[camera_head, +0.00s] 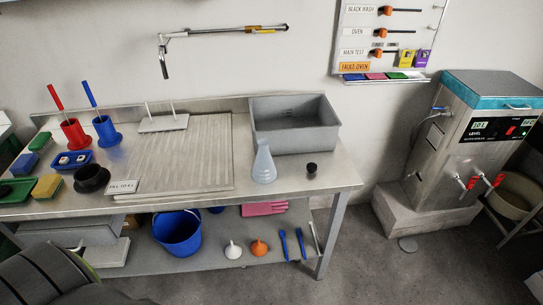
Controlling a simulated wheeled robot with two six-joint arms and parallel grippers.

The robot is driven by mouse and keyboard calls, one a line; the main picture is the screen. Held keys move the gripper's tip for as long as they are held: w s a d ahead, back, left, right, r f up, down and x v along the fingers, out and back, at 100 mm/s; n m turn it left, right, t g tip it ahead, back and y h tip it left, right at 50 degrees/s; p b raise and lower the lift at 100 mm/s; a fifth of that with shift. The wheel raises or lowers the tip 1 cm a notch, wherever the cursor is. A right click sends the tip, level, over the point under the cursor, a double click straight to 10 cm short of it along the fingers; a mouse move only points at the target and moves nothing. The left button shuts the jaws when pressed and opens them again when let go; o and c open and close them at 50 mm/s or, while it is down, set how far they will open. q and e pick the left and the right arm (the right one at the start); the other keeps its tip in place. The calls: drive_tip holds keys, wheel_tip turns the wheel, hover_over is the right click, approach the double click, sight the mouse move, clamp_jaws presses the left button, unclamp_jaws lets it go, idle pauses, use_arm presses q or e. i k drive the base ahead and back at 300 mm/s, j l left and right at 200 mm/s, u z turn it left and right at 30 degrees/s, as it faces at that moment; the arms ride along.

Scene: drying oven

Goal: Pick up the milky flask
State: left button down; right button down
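The milky flask (264,166) is a pale, translucent conical flask. It stands upright on the metal table, in front of the grey basin and near the table's front edge. A small black stopper-like piece (311,169) sits on the table to its right. Neither of my grippers can be made out in the head view. A dark, ridged shape fills the lower left corner, and no fingers show there.
The grey basin (294,139) stands behind the flask. A ribbed drainboard (205,160) lies to the left, with red and blue brush holders and sponges beyond. The lower shelf holds a blue bucket (177,236) and funnels. A metal machine (471,150) stands at right.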

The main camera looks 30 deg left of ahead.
sight(264, 172)
drive_tip(key=i+j+u, duration=0.1)
drive_tip(key=j, duration=0.3)
drive_tip(key=i+j+u, duration=0.15)
drive_tip(key=j, duration=0.25)
drive_tip(key=j+u, duration=0.1)
drive_tip(key=j, duration=0.3)
drive_tip(key=i+j+u, duration=0.15)
drive_tip(key=j, duration=0.2)
drive_tip(key=i+j+u, duration=0.1)
drive_tip(key=j, duration=0.25)
drive_tip(key=i+j+u, duration=0.1)
drive_tip(key=i+j, duration=0.2)
drive_tip(key=k+z, duration=0.15)
drive_tip(key=z, duration=0.35)
drive_tip(key=k+z, duration=0.15)
drive_tip(key=z, duration=0.35)
drive_tip(key=l, duration=0.65)
drive_tip(key=k+u, duration=0.05)
